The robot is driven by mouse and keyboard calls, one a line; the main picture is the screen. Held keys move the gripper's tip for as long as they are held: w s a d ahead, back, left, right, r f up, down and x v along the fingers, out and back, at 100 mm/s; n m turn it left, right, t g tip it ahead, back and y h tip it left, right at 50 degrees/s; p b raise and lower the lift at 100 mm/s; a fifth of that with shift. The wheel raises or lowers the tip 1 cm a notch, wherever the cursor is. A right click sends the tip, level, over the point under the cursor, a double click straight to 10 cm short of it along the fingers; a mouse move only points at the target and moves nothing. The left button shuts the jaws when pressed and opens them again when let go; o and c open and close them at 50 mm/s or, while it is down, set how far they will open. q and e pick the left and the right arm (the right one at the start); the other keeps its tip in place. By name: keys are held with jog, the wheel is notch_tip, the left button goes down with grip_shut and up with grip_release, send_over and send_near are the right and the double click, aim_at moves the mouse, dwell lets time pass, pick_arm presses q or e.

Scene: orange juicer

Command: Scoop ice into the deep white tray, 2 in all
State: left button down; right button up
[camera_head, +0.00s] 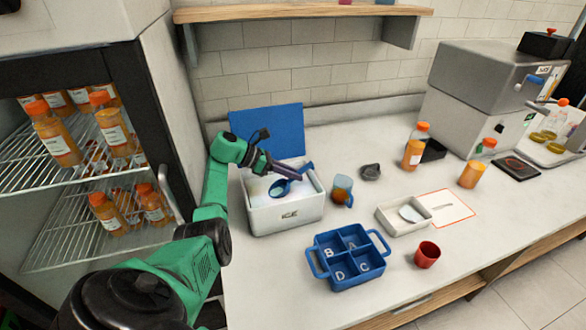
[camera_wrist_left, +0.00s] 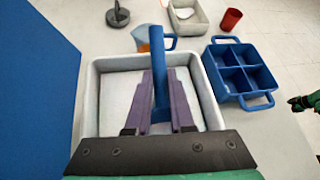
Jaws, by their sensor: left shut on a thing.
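My left gripper (camera_head: 297,173) is over the white ice box (camera_head: 287,218), its purple fingers shut on a blue scoop (camera_head: 281,188). The scoop's blue handle (camera_wrist_left: 165,57) stands between the fingers in the left wrist view; its bowl is mostly hidden there. Pale ice (camera_head: 258,188) shows inside the box; I cannot tell whether the scoop holds any. A white tray (camera_head: 398,230) stands apart, to the right of the box, with a pale rounded piece (camera_head: 411,213) in it. A green and black part, probably my right gripper (camera_wrist_left: 302,103), shows at the left wrist view's right edge.
The blue lid (camera_head: 270,128) stands upright behind the box. A jug (camera_head: 342,190) with orange contents is between box and tray. A blue divided caddy (camera_head: 349,258) and a red cup (camera_head: 427,254) stand in front. The counter's front right is clear.

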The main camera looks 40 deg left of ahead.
pick_arm(q)
jog(key=shift+f, duration=0.7)
jog(key=shift+w, duration=0.25)
jog(key=shift+w+d+r+g+y, duration=0.15)
jog(key=shift+w+g+y, duration=0.1)
jog(key=shift+g+y, duration=0.2)
jog(key=shift+w+d+r+g+y, duration=0.1)
jog(key=shift+w+g+y, duration=0.1)
jog(key=shift+g+y, duration=0.25)
jog(key=r+g+p, duration=0.1)
jog(key=r+p, duration=0.1)
jog(key=r+g+y+p, duration=0.1)
jog(key=r+p, duration=0.1)
jog(key=r, duration=0.1)
jog(key=r+p, duration=0.2)
jog(key=shift+w+d+r+n+g+y, duration=0.3)
jog(key=shift+w+d+g, duration=0.1)
pick_arm(e)
jog(key=r, duration=0.3)
jog(key=d+r, duration=0.1)
jog(key=r, duration=0.1)
jog(key=shift+s+r, duration=0.35)
pick_arm(q)
jog(key=shift+f, duration=0.1)
pick_arm(e)
jog(key=shift+a, duration=0.25)
